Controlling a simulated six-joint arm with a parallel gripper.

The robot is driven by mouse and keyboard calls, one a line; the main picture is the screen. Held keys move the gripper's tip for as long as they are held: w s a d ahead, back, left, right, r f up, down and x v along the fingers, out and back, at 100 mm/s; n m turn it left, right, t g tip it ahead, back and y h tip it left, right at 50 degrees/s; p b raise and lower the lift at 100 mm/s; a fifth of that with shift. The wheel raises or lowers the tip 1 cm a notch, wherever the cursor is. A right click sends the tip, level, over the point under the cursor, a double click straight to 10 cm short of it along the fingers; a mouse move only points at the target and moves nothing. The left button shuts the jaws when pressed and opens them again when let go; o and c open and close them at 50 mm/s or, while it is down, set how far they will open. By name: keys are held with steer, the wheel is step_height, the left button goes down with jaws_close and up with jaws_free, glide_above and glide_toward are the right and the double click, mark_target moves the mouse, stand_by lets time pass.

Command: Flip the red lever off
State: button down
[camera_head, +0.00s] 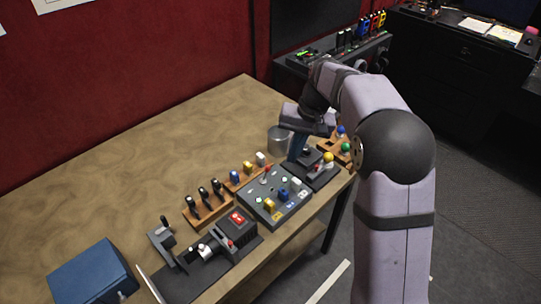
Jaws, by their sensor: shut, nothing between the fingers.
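A lever with a red knob (267,170) stands at the back edge of a grey control panel (262,212) near the middle of the table. A second small red-tipped part (318,168) shows on a dark box to the right, beside a yellow knob (328,157). I cannot tell for sure which is the red lever or which way it is set. My gripper (302,156) is shut and empty, pointing down over the dark box, right of the grey panel. Its fingertips are small and dark here, and I cannot tell if they touch anything.
A metal cup (279,139) stands behind my gripper. Wooden blocks with black levers (204,198) and coloured knobs (248,169) lie left of the panel. A black device with a red rocker switch (237,217) and a blue box (93,275) are nearer. The table's back left is clear.

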mark_target(266, 174)
steer(key=w+a+r+y, duration=0.1)
steer(key=w+a+r, duration=0.1)
steer(key=w+a, duration=0.1)
steer(key=shift+w+a+p, duration=0.25)
steer(key=shift+w+p, duration=0.1)
steer(key=shift+w, duration=0.45)
steer(key=shift+p+x, duration=1.6)
steer(key=shift+x, duration=3.45)
